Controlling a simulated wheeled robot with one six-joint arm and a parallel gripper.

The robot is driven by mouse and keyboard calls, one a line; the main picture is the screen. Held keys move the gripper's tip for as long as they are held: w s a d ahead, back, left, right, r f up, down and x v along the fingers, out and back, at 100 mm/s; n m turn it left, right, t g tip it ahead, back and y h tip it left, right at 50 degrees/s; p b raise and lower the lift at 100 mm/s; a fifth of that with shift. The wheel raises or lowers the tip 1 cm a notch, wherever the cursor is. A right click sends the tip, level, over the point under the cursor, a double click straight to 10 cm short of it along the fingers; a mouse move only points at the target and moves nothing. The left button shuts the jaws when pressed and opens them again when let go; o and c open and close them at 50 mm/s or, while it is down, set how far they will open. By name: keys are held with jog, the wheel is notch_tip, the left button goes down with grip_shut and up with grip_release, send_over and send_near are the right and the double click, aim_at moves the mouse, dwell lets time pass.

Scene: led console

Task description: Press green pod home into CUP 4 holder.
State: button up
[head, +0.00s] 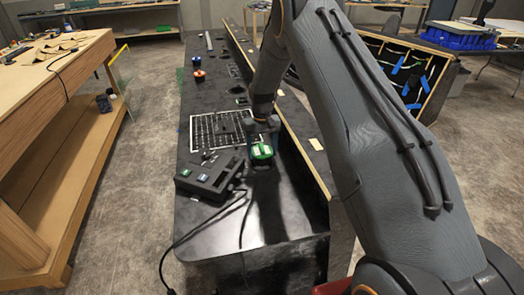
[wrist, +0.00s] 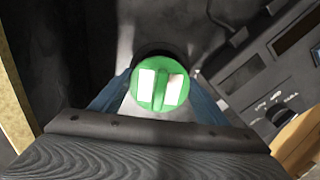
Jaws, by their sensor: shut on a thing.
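The green pod (head: 262,151) is at the lower end of my gripper (head: 262,142), just above or at the black console top in the head view. In the wrist view the green pod (wrist: 160,84) shows its round face with two pale patches, between the two bluish fingers of my gripper (wrist: 160,92). The gripper is shut on it. A dark round rim (wrist: 160,50) shows just behind the pod. I cannot tell whether the pod is inside that rim or above it. No CUP 4 label is readable.
A black box with small screens (head: 207,176) stands left of the pod, with a cable running off the console. A gridded panel (head: 215,132) lies behind. An orange-red pod (head: 199,75) and a blue-topped one (head: 196,61) stand farther back. A raised ledge (head: 285,120) runs along the right.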

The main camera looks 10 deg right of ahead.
jog(key=shift+f+b, duration=0.95)
jog(key=shift+f, duration=0.8)
dwell(0.5)
jog(key=o, duration=1.1)
jog(key=shift+o, duration=0.2)
jog(key=shift+s, duration=0.1)
notch_tip(320, 180, up, 7)
jog(key=shift+r+b, duration=0.15)
jog(key=shift+b, duration=0.95)
jog(key=shift+r, duration=0.35)
jog(key=shift+d, duration=0.1)
